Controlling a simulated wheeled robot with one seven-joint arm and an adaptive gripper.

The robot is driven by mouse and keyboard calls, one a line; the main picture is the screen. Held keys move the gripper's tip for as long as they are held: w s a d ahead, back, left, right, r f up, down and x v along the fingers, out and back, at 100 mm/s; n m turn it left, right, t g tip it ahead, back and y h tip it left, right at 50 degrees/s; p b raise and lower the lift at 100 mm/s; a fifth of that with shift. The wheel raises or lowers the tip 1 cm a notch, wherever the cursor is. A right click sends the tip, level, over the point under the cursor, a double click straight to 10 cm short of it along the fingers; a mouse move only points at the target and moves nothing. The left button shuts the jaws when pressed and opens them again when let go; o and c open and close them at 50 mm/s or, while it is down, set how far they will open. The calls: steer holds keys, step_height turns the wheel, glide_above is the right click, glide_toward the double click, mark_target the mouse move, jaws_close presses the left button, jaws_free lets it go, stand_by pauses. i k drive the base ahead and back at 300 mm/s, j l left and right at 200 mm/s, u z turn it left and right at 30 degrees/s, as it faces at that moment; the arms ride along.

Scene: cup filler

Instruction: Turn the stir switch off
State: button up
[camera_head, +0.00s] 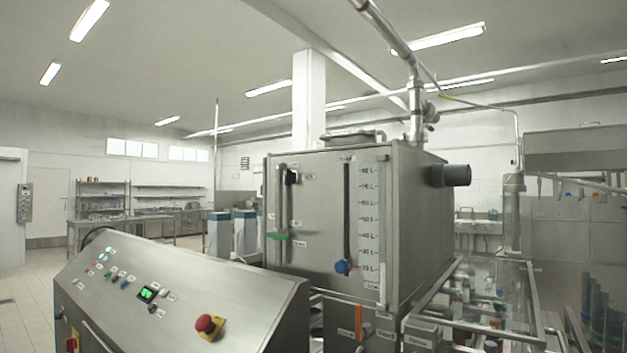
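A sloped steel control panel (215,283) fills the lower left of the head view. My gripper is not in view.
A glass-sided conveyor frame (475,325) is at right. Tiled floor (25,290) is clear at far left.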

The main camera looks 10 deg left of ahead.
mark_target(290, 176)
steer(key=u, duration=0.8)
steer(key=i+j+z, duration=0.1)
